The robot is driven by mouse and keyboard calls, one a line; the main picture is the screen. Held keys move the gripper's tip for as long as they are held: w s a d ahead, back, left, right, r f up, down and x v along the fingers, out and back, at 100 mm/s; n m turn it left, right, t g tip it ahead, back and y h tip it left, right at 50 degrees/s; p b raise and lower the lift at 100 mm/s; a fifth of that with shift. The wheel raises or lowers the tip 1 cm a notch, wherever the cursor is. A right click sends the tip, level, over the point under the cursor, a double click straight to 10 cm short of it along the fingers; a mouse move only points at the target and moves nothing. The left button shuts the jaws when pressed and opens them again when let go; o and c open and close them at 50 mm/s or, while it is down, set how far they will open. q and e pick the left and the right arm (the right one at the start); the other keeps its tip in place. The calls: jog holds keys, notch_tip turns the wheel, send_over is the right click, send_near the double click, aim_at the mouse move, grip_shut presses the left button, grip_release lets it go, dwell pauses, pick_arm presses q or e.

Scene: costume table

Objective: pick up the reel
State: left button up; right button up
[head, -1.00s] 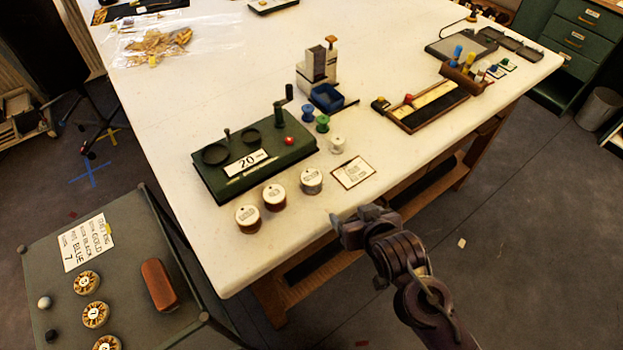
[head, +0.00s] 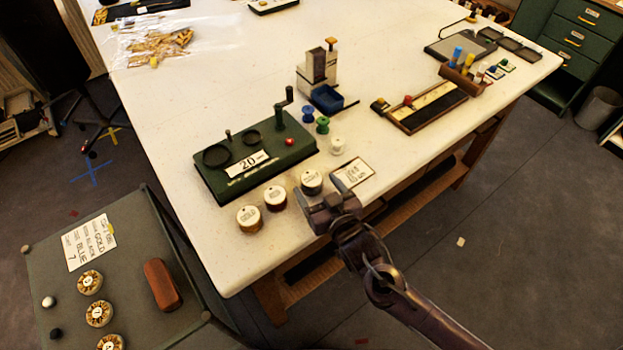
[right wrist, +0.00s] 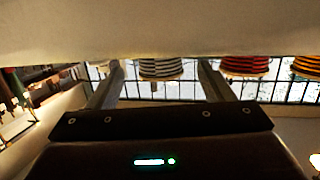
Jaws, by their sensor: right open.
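Three reels with white labelled tops stand in a slanting row near the table's front edge: a gold-sided reel (head: 249,219), a dark red reel (head: 275,198) and a grey-looking reel (head: 311,182). My right gripper (head: 318,197) is open at the table's edge, just in front of the grey-looking reel. In the right wrist view, a black-and-white striped reel (right wrist: 161,69) shows between the spread fingers, apparently beyond their tips. A red striped reel (right wrist: 244,66) and an orange striped one (right wrist: 306,67) stand to the right. My left gripper is out of view.
A green machine (head: 255,158) stands behind the reels. A label card (head: 353,173) lies right of them. Small blue (head: 308,114), green (head: 322,125) and white (head: 337,145) spools stand farther back. A side cart (head: 130,265) is at lower left.

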aim_at(317, 187)
jog(key=shift+p+x, duration=0.5)
jog(key=shift+x, duration=1.5)
jog(key=shift+s+f, duration=0.1)
jog(key=c, duration=1.1)
jog(key=shift+o, duration=0.2)
